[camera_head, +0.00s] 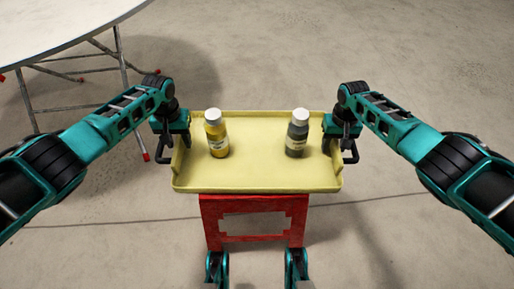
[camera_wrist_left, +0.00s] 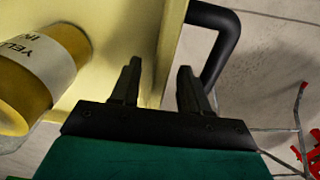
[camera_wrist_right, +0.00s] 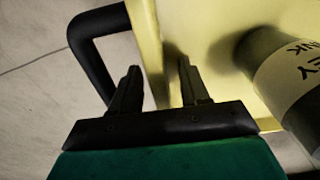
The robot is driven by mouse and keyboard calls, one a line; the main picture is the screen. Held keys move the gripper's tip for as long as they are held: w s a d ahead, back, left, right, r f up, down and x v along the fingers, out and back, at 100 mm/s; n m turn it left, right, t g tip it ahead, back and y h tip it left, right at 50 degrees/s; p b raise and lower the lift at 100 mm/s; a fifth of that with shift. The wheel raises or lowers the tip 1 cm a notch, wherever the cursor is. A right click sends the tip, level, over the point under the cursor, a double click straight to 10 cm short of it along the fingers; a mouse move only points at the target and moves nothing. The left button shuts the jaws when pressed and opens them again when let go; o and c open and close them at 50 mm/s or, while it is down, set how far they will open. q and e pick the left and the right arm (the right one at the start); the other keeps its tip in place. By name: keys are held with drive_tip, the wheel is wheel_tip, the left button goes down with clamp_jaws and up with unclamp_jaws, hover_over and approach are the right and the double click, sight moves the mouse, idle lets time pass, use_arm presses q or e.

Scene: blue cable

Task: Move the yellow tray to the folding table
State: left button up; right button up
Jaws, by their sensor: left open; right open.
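The yellow tray (camera_head: 256,177) rests on a red stand in the middle of the head view. A yellow bottle (camera_head: 217,135) and a grey bottle (camera_head: 297,134), both white-capped, stand upright on it. My left gripper (camera_head: 172,140) is open at the tray's left side, by the black left handle (camera_wrist_left: 222,40). My right gripper (camera_head: 341,140) is open at the tray's right side, by the black right handle (camera_wrist_right: 88,50). In each wrist view the open fingers point at the tray's side wall. I cannot tell whether they touch it. The folding table (camera_head: 60,22) has a round white top at the upper left.
The red stand (camera_head: 255,201) is under the tray, close in front of me. The folding table's thin metal legs (camera_head: 122,70) with red feet stand on the floor left of the tray. The concrete floor (camera_head: 400,50) is clear behind and to the right.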

use_arm(q)
drive_tip(key=shift+c, duration=0.4)
use_arm(e)
drive_tip(key=shift+c, duration=0.4)
use_arm(q)
clamp_jaws()
use_arm(e)
clamp_jaws()
use_arm(q)
drive_tip(key=shift+w+r, duration=0.1)
use_arm(e)
drive_tip(key=shift+r, duration=0.1)
